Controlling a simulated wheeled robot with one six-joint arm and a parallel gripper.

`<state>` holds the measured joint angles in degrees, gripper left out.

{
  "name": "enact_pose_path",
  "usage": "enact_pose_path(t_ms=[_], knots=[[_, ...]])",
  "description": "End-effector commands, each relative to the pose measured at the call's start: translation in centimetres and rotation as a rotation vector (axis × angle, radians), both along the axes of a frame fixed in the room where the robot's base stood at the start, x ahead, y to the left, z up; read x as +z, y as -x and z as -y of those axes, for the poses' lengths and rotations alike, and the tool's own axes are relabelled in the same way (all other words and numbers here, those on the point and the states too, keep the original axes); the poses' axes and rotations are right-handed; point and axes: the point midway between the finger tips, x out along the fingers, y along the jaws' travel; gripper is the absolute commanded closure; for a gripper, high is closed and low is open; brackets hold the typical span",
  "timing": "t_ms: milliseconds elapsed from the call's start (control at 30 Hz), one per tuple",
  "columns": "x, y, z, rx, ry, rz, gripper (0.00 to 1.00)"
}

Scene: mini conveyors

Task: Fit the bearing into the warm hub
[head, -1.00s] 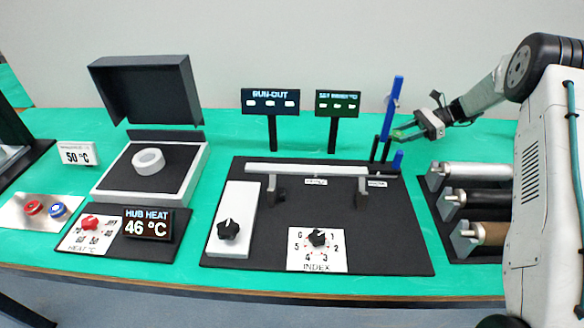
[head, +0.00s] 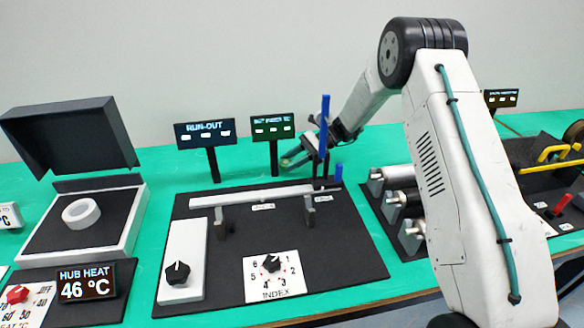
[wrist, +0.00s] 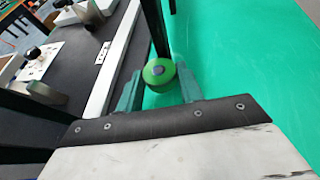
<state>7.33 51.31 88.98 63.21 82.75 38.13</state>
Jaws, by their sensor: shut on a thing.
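My gripper (head: 303,155) is near the blue upright post at the back right of the black run-out board. It is shut on a green round piece with a dark grey centre, likely the bearing (wrist: 159,74). In the wrist view the piece sits between the two fingers (wrist: 158,92), above the green table. In the head view it shows as a small green patch (head: 291,161) left of the post. A white ring, likely the hub (head: 81,212), lies flat on the dark heater plate at the left, apart from my gripper.
The heater's dark hood (head: 70,135) stands open behind the ring. The HUB HEAT display (head: 86,284) reads 46 °C. Rollers (head: 395,177) lie at the right.

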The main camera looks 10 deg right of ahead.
Motion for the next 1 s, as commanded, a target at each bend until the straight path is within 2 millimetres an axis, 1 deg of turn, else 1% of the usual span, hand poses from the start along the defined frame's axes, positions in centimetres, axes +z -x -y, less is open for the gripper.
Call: enact_pose_path(t_ms=[33, 100, 200, 433, 567, 600, 633, 867, 1000], knots=[[-0.8, 0.0, 0.0, 0.0, 0.0, -0.003, 0.87], [-1.9, 0.0, 0.0, 0.0, -0.001, -0.002, 0.87], [-2.8, 0.0, 0.0, -0.001, -0.001, -0.002, 0.87], [-2.8, 0.0, 0.0, 0.0, -0.001, 0.0, 0.87], [-3.1, 0.0, 0.0, 0.0, -0.001, 0.0, 0.87], [-3.2, 0.0, 0.0, 0.0, -0.001, 0.0, 0.58], [-3.1, 0.0, 0.0, 0.0, -0.001, 0.0, 0.54], [-3.1, 0.0, 0.0, 0.0, -0.001, 0.0, 0.54], [-2.6, 0.0, 0.2, -0.001, 0.0, 0.0, 0.54]])
